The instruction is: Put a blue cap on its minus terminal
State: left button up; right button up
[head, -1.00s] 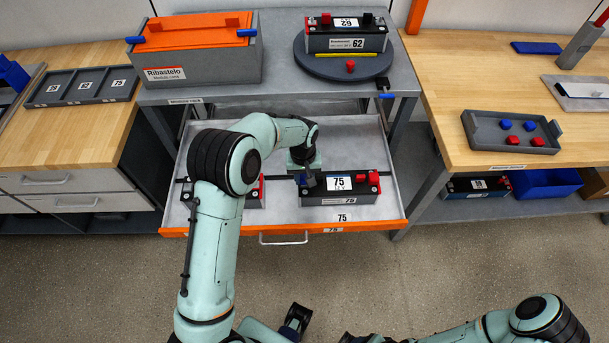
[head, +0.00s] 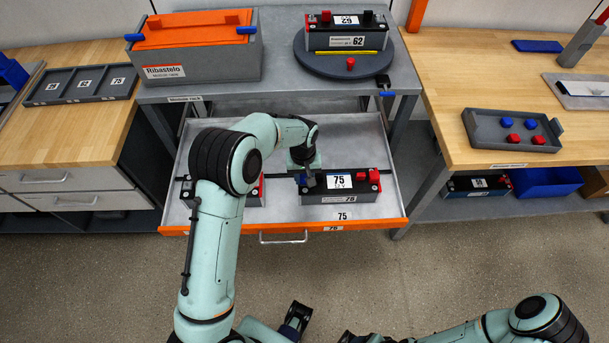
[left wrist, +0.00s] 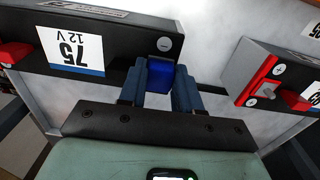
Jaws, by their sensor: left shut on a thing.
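My left gripper (head: 307,183) points down at the left end of the battery marked 75 (head: 350,196) in the open drawer. In the left wrist view its fingers (left wrist: 160,88) are shut on a blue cap (left wrist: 160,72). The cap is at the end of the battery (left wrist: 110,48), right beside the round minus mark (left wrist: 164,44). It appears to be at the minus terminal, which is hidden; I cannot tell whether the cap is fully seated. Red parts (head: 374,177) show at the battery's other end.
A second battery (left wrist: 262,75) with red parts lies beside it in the drawer (head: 280,212). A battery marked 62 (head: 346,42) stands on a round turntable (head: 318,66) above. A grey tray (head: 482,146) on the right bench holds blue caps (head: 506,124) and red caps (head: 513,139).

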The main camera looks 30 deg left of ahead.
pick_arm(q)
jog(key=o, duration=1.1)
notch_tip(320, 180, up, 14)
jog(key=shift+s+a+f+p, duration=0.15)
jog(key=shift+f+p, duration=0.1)
jog(key=shift+p, duration=0.3)
